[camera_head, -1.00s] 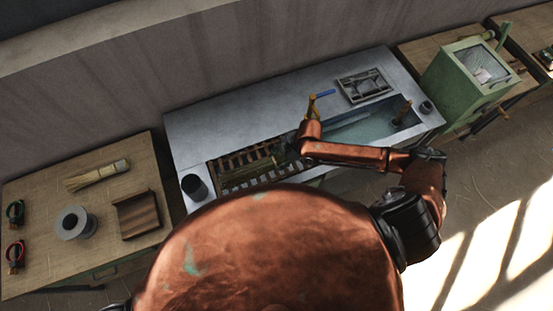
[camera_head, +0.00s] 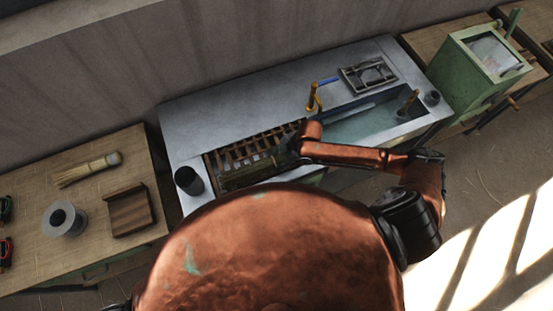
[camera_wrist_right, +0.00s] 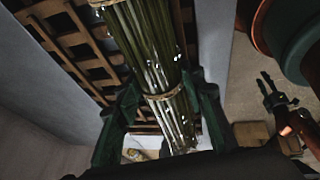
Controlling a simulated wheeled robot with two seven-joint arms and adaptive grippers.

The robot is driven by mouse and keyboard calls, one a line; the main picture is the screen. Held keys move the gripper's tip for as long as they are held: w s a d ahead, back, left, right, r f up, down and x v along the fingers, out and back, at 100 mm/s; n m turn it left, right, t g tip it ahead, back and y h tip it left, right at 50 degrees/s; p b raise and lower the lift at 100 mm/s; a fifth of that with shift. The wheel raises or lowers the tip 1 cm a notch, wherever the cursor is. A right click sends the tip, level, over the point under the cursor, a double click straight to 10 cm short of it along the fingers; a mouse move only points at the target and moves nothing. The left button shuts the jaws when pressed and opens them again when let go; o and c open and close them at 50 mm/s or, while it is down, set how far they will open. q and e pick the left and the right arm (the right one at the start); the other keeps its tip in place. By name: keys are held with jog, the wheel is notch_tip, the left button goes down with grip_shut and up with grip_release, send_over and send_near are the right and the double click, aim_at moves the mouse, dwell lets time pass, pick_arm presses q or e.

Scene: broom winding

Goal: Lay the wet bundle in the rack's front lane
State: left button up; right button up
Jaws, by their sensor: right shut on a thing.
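The wet bundle (camera_wrist_right: 150,60) is a tied sheaf of green and pale stalks with bright drops on it. My right gripper (camera_wrist_right: 165,105) is shut on it near its tied lower band. In the head view the bundle (camera_head: 245,175) lies over the front part of the slatted rack (camera_head: 250,148), and my right gripper (camera_head: 288,150) is at its right end, partly hidden by my arm. The wrist view shows the rack slats (camera_wrist_right: 70,40) behind the bundle. I cannot tell whether the bundle touches the slats.
The water basin (camera_head: 365,122) is right of the rack, with a brass tap (camera_head: 313,97) behind it. A dark cup (camera_head: 188,181) stands at the rack's left. A side table at left holds a dry bundle (camera_head: 88,169), a spool (camera_head: 64,219) and a brown tray (camera_head: 130,211).

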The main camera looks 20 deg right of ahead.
dwell(0.3)
jog(key=o, duration=1.2)
jog(key=shift+o, duration=0.2)
jog(key=v, duration=1.2)
